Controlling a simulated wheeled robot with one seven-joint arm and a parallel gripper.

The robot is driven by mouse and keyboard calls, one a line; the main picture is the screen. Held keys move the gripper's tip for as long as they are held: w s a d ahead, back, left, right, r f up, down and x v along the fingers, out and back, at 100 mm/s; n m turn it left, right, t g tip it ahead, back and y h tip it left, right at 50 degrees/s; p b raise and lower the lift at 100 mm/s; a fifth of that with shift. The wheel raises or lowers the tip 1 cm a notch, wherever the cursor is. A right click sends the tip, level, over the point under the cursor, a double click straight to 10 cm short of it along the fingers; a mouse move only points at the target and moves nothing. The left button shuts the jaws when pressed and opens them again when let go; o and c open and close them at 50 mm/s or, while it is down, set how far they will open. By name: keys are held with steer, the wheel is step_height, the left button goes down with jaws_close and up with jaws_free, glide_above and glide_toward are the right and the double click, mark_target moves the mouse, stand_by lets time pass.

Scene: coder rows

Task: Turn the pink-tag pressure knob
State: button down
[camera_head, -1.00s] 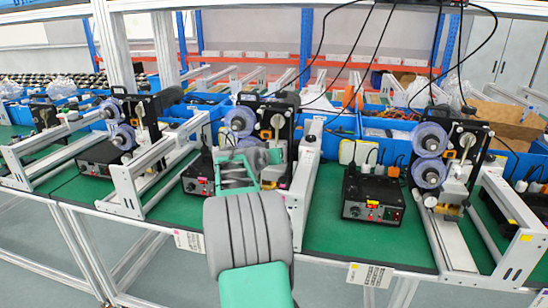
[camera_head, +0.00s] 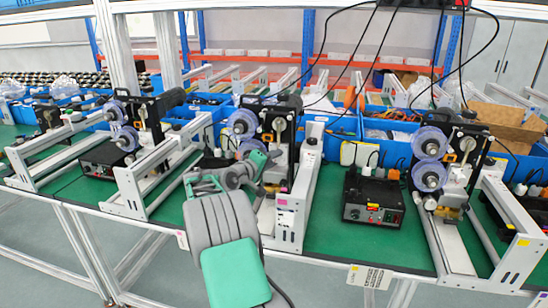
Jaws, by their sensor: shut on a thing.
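The pink tag (camera_head: 283,190) is on the front end of the white bracket (camera_head: 288,222) of the middle coder station. That station's coder unit (camera_head: 277,122) has a clear-blue reel (camera_head: 242,122) on its left. My gripper (camera_head: 262,165), at the end of my grey and green arm, is up against the lower front of this unit, just left of and above the pink tag. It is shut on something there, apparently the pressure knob. My wrist and the gripper hide the knob, and its turn angle cannot be seen.
A black control box (camera_head: 373,199) stands on the green bench right of the middle station. Another coder station (camera_head: 450,155) is farther right and one (camera_head: 133,120) is to the left. Blue bins (camera_head: 390,145) line the back. Bare green bench (camera_head: 322,225) lies right of the bracket.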

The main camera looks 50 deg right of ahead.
steer(key=n+h, duration=0.1)
steer(key=n, duration=0.3)
steer(key=n+h, duration=0.2)
steer(key=n, duration=0.1)
steer(key=n+t+h+p, duration=0.1)
steer(key=n, duration=0.3)
steer(key=shift+s+f+n, duration=0.1)
steer(key=shift+f+n, duration=0.2)
steer(key=shift+f, duration=0.1)
steer(key=shift+n+t+h+p, duration=0.5)
steer(key=shift+n+t, duration=0.6)
steer(key=shift+n, duration=1.6)
steer(key=c, duration=1.1)
jaws_free()
steer(key=shift+d, duration=0.1)
steer(key=shift+f, duration=0.1)
